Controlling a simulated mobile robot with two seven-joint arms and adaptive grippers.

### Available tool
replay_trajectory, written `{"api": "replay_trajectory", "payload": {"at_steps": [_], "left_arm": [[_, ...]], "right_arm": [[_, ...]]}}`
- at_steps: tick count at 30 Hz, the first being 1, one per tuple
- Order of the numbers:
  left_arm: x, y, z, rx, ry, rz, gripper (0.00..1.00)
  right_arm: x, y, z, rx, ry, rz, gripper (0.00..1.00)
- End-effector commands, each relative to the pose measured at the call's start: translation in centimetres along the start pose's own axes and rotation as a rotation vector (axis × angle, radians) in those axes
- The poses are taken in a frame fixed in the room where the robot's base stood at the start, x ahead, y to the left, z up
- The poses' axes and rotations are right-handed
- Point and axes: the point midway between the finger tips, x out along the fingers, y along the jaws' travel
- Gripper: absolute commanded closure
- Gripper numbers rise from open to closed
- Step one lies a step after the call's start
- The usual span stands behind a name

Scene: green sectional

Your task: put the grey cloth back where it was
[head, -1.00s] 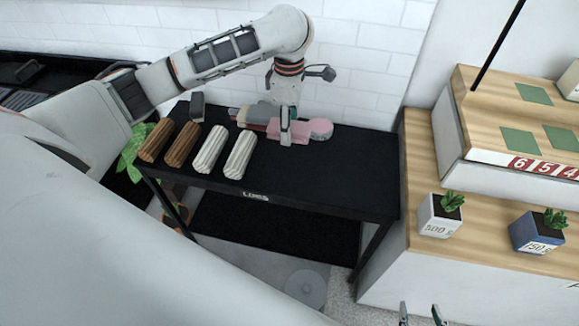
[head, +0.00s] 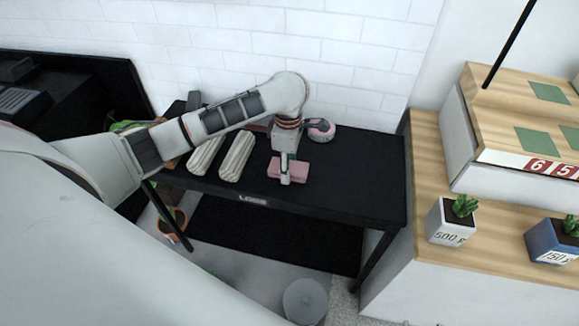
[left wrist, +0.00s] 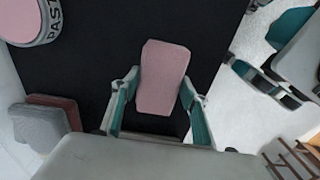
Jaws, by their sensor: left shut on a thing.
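The grey cloth (left wrist: 38,128) lies at the left of the left wrist view, beside a dull red folded piece (left wrist: 58,105). In the head view my arm hides the grey cloth. My left gripper (head: 286,182) is shut on a pink cloth (head: 300,169), over the black table's front part. In the left wrist view the pink cloth (left wrist: 163,78) sits between the teal-padded fingers. I cannot tell whether it touches the table. Teal pads at the right of the left wrist view look like my right gripper (left wrist: 266,48), fingers apart, away from the table.
A round pink tin (head: 321,130) stands at the table's back. Striped whitish rolls (head: 237,157) lie left of my gripper. The black table (head: 360,180) is clear to the right. A wooden counter (head: 425,170) with potted plants (head: 452,220) adjoins on the right.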

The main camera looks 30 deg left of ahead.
Motion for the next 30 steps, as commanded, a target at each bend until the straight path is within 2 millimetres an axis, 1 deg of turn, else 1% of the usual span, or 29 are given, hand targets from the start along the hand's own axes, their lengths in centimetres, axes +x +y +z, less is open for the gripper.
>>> {"api": "replay_trajectory", "payload": {"at_steps": [6, 11, 12, 13, 22, 25, 28, 30], "left_arm": [[-0.1, 0.1, 0.0, 0.0, -0.001, 0.003, 0.9], [0.4, 0.1, 0.0, 0.0, 0.0, 0.001, 0.9], [0.3, 0.1, 0.0, 0.0, -0.001, 0.002, 0.46], [0.2, 0.1, 0.0, 0.0, -0.001, 0.002, 0.39], [0.2, 0.1, 0.0, 0.0, -0.001, 0.003, 0.39], [-0.1, 0.1, 0.0, 0.0, -0.001, 0.003, 0.39], [-1.3, 0.2, 0.0, 0.0, -0.001, 0.008, 0.39], [-2.6, 0.3, 0.0, 0.0, -0.002, 0.01, 0.39]], "right_arm": [[0.3, 0.4, -0.7, -0.004, 0.012, 0.006, 0.53], [0.4, 0.3, -0.3, -0.004, 0.008, 0.005, 0.53], [0.4, 0.4, -0.4, -0.005, 0.009, 0.005, 0.53], [0.4, 0.4, -0.4, -0.005, 0.009, 0.005, 0.53], [0.2, 0.1, -0.1, -0.004, 0.003, 0.0, 0.53], [-0.1, 0.0, -0.1, -0.003, 0.002, -0.001, 0.53], [-0.3, -0.1, -0.4, 0.0, 0.002, -0.003, 0.53], [-0.6, -0.1, -0.8, 0.003, 0.005, -0.004, 0.53]]}}
